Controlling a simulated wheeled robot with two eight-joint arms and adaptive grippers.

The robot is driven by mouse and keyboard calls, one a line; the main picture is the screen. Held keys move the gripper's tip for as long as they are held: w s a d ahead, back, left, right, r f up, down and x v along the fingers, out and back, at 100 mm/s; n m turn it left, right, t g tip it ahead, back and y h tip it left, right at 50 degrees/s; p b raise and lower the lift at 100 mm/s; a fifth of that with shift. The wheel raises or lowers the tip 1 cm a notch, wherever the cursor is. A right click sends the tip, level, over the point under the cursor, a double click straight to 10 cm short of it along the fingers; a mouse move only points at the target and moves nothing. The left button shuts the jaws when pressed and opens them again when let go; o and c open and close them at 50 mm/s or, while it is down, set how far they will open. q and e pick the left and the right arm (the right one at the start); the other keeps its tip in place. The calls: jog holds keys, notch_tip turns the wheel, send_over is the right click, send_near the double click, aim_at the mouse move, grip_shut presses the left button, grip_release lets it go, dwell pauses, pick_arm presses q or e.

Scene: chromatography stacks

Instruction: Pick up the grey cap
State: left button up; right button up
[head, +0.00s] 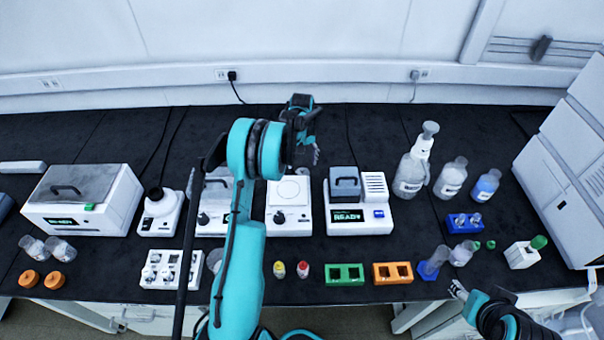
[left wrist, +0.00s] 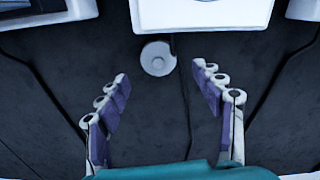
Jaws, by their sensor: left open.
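The grey cap (left wrist: 158,59) is a small round disc lying on the black bench top beside a white device in the left wrist view. A grey edge that looks like the cap (head: 303,171) shows just below my left gripper's fingers in the head view, mostly hidden. My left gripper (head: 314,152) is open and empty. In the left wrist view its fingers (left wrist: 160,74) stand apart, with the cap just beyond and between the tips. My right gripper (head: 458,290) is at the front edge on the right; its opening is unclear.
White devices stand close by: a balance (head: 289,219) and a heater block reading READY (head: 345,216). A wash bottle (head: 410,175) and other bottles stand to the right. Orange (head: 393,272) and green (head: 344,282) racks lie in front. The bench behind the devices is mostly clear.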

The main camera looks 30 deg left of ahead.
aim_at(303, 169)
pick_arm(q)
jog(key=f, duration=0.1)
jog(key=f+b, duration=0.1)
jog(key=f, duration=0.2)
jog(key=shift+s+d+b, duration=0.1)
jog(key=shift+d+b, duration=0.15)
jog(key=shift+b, duration=0.1)
jog(key=shift+f, duration=0.5)
jog(key=shift+r, duration=0.15)
jog(key=shift+c, duration=1)
jog(key=c, duration=0.8)
jog(key=shift+o, duration=0.2)
